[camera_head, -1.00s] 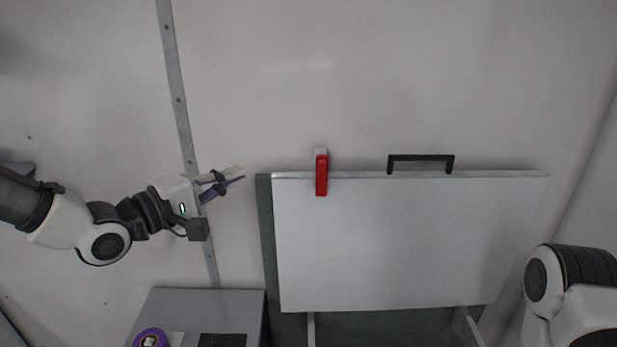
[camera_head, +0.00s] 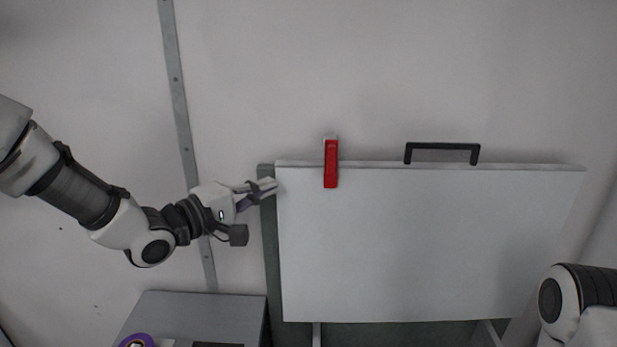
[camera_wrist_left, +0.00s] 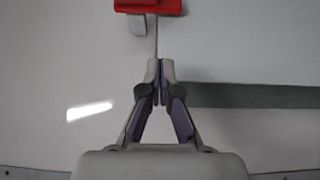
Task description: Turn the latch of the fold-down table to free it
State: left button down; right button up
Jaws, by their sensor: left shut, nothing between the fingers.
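The red latch (camera_head: 331,164) stands upright at the top edge of the fold-down table (camera_head: 420,245), left of its middle, and overlaps the table's front face. The table is a pale panel folded up against the wall. My left gripper (camera_head: 274,187) is shut and empty, at the table's upper left corner, left of the latch and a little below it. In the left wrist view the red latch (camera_wrist_left: 148,6) shows at the top edge, partly cut off, ahead of the closed fingertips (camera_wrist_left: 159,64) and apart from them. My right gripper is out of view.
A black handle (camera_head: 442,152) rises from the table's top edge, right of the latch. A grey box (camera_head: 190,317) with a purple roll (camera_head: 138,341) on it stands at the lower left. A metal strip (camera_head: 180,115) runs down the wall. The wall above the table is clear.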

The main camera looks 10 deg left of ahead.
aim_at(309, 179)
pick_arm(q)
jog(key=p+x, duration=0.1)
jog(key=x, duration=0.5)
jog(key=shift+w+d+p, duration=0.15)
jog(key=shift+d+p, duration=0.05)
jog(key=shift+p, duration=0.1)
jog(key=d+p, duration=0.1)
jog(key=d, duration=0.2)
jog(key=shift+w+d, duration=0.1)
jog(key=shift+w, duration=0.05)
jog(key=shift+d, duration=0.25)
jog(key=shift+w+a+f, duration=0.1)
jog(key=shift+a, duration=0.05)
